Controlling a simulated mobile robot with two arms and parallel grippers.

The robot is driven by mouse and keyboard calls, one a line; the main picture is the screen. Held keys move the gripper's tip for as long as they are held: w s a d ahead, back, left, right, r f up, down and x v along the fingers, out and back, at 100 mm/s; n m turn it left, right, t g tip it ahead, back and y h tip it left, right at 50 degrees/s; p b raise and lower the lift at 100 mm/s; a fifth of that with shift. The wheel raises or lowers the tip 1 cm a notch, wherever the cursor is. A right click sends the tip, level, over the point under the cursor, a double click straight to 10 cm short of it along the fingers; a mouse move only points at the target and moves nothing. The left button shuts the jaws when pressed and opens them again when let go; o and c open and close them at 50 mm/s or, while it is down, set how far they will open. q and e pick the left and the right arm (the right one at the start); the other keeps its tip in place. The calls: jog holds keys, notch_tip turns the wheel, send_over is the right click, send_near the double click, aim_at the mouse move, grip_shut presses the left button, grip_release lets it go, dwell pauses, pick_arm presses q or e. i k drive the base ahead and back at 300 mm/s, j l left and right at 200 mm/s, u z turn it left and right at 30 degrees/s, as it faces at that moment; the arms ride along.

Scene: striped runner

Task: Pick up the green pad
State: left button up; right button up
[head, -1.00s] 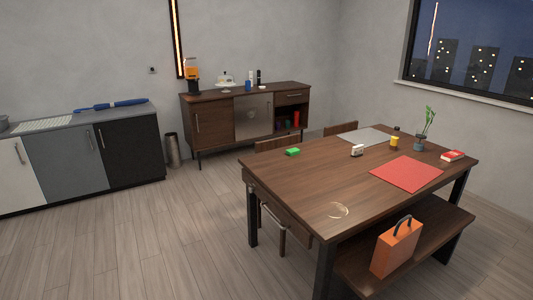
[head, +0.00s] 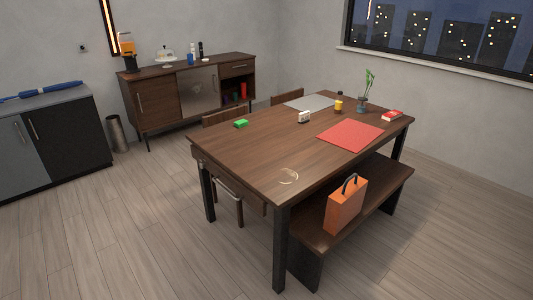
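The green pad (head: 241,123) is a small bright green block. It lies on the brown wooden table (head: 250,158), near the far left edge, by a chair back. Nothing covers it. Neither of my grippers shows in the head view.
The table also holds a white item (head: 304,117), a red mat (head: 350,135), a grey mat (head: 309,102), a yellow cup (head: 338,105), a plant and a clear ring. A bench (head: 396,188) with an orange case (head: 345,207) stands at the near right. Floor left of the table is clear.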

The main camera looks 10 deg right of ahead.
aim_at(239, 124)
jog(key=i+j+u, duration=0.45)
jog(key=i+u, duration=0.2)
jog(key=i, duration=0.15)
jog(key=i+j+u, duration=0.1)
jog(key=i+u, duration=0.2)
jog(key=i, duration=0.15)
jog(key=i+j+z, duration=0.1)
jog(key=i, duration=0.4)
jog(key=i+j+z, duration=0.15)
jog(key=i, duration=0.3)
jog(key=i+j+z, duration=0.1)
jog(key=i, duration=0.35)
jog(key=i+j+z, duration=0.15)
jog(key=i, duration=0.3)
jog(key=j, duration=0.1)
